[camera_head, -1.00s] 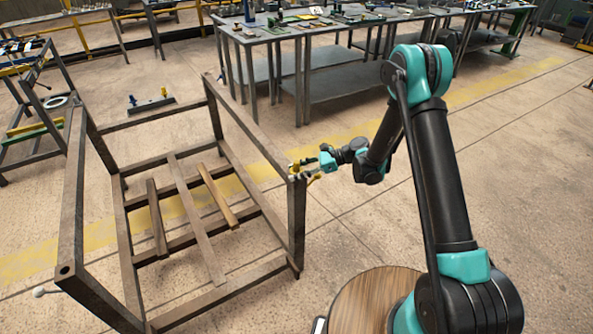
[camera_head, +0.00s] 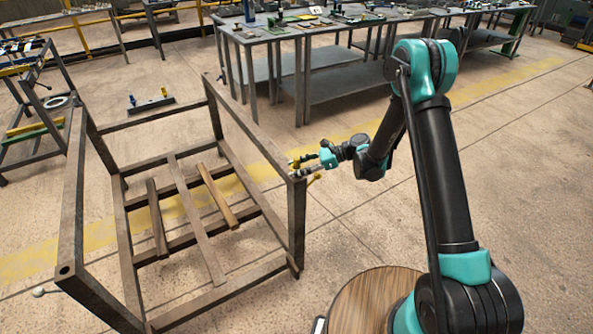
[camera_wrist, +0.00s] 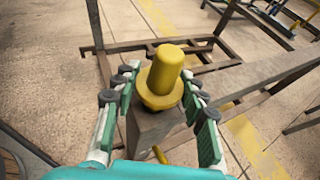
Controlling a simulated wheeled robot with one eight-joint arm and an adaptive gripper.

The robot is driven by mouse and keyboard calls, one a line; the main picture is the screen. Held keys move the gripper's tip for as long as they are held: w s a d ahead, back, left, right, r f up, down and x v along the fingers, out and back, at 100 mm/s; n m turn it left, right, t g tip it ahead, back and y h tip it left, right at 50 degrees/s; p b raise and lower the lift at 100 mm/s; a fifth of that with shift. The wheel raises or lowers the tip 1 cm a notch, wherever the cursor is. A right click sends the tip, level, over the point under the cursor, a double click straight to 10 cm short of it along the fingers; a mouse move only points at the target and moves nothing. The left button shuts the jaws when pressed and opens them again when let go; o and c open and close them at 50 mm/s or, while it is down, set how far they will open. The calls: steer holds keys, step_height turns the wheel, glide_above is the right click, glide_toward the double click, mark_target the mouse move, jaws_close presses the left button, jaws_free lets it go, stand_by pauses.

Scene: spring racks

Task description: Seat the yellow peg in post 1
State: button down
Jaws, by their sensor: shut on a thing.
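The yellow peg (camera_wrist: 165,72), with a rounded top and a wide collar, stands roughly upright between the fingers of my gripper (camera_wrist: 160,92) in the wrist view. My gripper is shut on it. The collar overlaps the top of a dark steel post (camera_wrist: 150,128); the peg's lower end is hidden, so I cannot tell how deep it sits. In the head view my gripper (camera_head: 308,165) is at the top of the rack's right front post (camera_head: 297,215), and the peg (camera_head: 295,164) shows as a small yellow spot there. I see no label marking post 1.
The brown steel rack (camera_head: 165,110) has another post at the front left with a hole in its top (camera_head: 65,269). Loose bars (camera_head: 192,215) lie across its lower rails. A long workbench (camera_head: 290,30) stands behind.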

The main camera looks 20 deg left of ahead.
mark_target(297, 161)
steer(key=shift+r, duration=1.6)
steer(key=shift+f, duration=2.6)
stand_by(0.5)
steer(key=c, duration=0.8)
jaws_free()
steer(key=shift+d, duration=0.1)
steer(key=v, duration=1.1)
steer(key=shift+w+d+r, duration=0.15)
steer(key=shift+d+r, duration=0.05)
steer(key=shift+d, duration=0.15)
